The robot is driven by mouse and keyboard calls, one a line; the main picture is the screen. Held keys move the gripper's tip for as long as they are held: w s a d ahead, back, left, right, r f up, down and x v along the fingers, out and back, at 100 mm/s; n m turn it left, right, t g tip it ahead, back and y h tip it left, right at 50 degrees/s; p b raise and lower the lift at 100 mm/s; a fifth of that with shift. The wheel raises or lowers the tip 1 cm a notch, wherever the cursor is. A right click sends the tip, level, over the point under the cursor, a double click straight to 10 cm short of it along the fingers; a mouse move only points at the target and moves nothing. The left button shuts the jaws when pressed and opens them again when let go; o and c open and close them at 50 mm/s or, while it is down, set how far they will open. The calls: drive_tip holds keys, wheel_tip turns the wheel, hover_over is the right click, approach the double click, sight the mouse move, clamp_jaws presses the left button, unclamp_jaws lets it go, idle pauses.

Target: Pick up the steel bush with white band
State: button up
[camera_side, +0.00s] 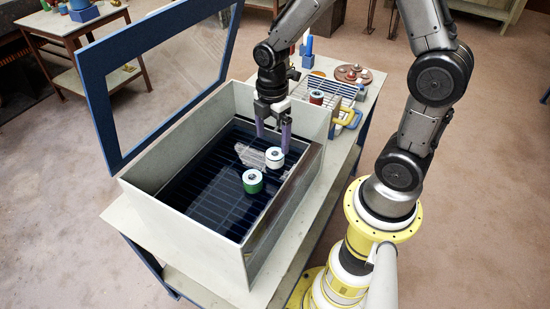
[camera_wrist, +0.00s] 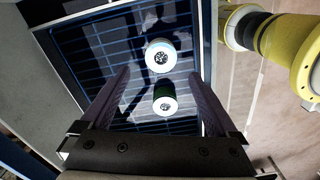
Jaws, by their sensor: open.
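The steel bush with white band (camera_side: 274,158) stands upright on the dark gridded floor of the open box, near its right wall.
Pale box walls (camera_side: 195,255) surround the bushes, with the right wall close. A blue-framed clear lid (camera_side: 97,110) stands raised at the left. The box floor's left side is clear.

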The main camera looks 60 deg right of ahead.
sight(274, 154)
drive_tip(key=shift+s+d+f, duration=0.1)
drive_tip(key=shift+d+f, duration=0.05)
drive_tip(key=shift+f, duration=3.4)
clamp_jaws()
